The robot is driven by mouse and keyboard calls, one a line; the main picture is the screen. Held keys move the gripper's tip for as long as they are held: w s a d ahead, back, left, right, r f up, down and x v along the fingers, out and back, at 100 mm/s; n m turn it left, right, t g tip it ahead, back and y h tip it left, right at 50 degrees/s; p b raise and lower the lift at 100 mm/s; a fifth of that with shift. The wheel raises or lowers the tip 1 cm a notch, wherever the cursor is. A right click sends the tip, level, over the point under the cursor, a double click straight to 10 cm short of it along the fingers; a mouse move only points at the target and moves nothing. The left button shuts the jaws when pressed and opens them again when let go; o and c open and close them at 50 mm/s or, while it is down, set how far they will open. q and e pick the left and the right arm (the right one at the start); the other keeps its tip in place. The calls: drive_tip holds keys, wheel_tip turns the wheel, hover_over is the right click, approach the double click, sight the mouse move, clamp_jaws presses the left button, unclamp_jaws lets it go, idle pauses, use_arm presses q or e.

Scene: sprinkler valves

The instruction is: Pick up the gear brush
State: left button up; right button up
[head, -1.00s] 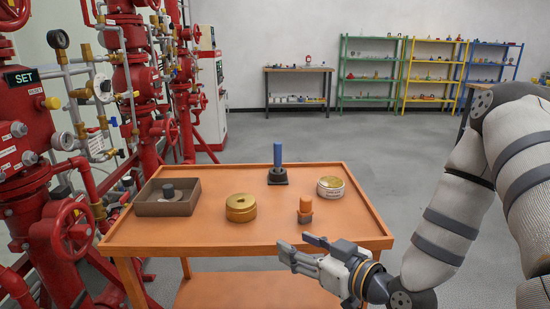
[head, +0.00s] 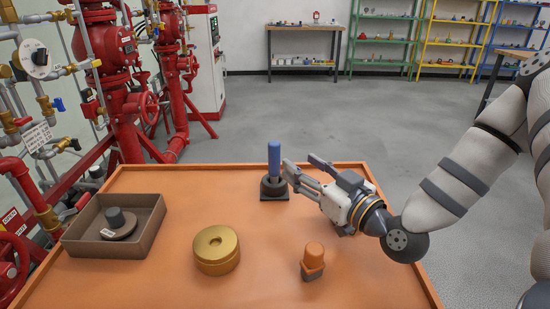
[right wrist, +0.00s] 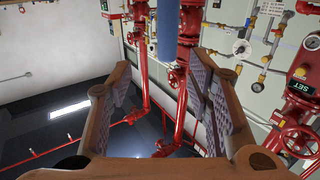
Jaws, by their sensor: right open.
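The gear brush, as I take it, is the upright blue handle (head: 274,157) standing in a dark square base (head: 273,188) at the far middle of the orange table. My right gripper (head: 299,162) is open and empty, just right of the blue handle, with its fingers pointing left towards it. In the right wrist view the blue handle (right wrist: 167,30) shows at the top, between the two open fingers (right wrist: 165,85) and apart from both. The brush's bristles cannot be made out. My left gripper is not in view.
The orange table (head: 170,276) also holds a brown tray (head: 78,243) with a dark knobbed disc (head: 118,224), a round brass piece (head: 216,252) and an orange-capped piece (head: 313,261). Red pipes and valves (head: 112,45) stand at left. Shelves line the back wall.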

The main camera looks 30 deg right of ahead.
sight(277, 156)
drive_tip(key=w, duration=0.3)
drive_tip(key=w+a+b, duration=0.1)
drive_tip(key=w, duration=0.1)
drive_tip(key=w+b, duration=0.1)
drive_tip(key=w, duration=0.2)
drive_tip(key=shift+w+a+f, duration=0.25)
drive_tip(key=shift+w+f, duration=0.1)
drive_tip(key=shift+f, duration=0.05)
drive_tip(key=shift+w+r, duration=0.1)
drive_tip(key=shift+w, duration=0.25)
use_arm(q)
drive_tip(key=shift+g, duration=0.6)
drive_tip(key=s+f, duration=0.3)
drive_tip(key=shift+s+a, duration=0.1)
use_arm(e)
drive_tip(key=shift+r, duration=0.15)
clamp_jaws()
